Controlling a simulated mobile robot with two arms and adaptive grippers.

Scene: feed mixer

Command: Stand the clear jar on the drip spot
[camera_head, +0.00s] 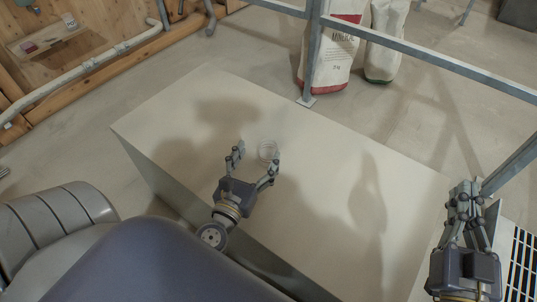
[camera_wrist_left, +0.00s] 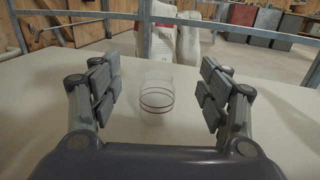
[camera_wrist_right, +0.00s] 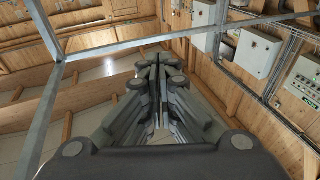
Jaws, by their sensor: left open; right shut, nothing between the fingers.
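The clear jar (camera_head: 267,151) stands upright on the pale box-like table top (camera_head: 330,210), just ahead of my left gripper's fingers. In the left wrist view the jar (camera_wrist_left: 157,98) shows as a see-through cylinder with thin dark reddish rings, centred between the fingers and a little beyond them. My left gripper (camera_head: 254,163) is open, with its fingers to either side of the near side of the jar and not visibly touching it. My right gripper (camera_head: 465,190) is shut and empty at the right end of the table. I cannot make out the drip spot.
A metal rail frame (camera_head: 312,50) with an upright post stands along the far edge of the table. Feed sacks (camera_head: 330,55) stand on the floor behind it. A dark slotted grate (camera_head: 521,262) lies at the right. The table top around the jar is clear.

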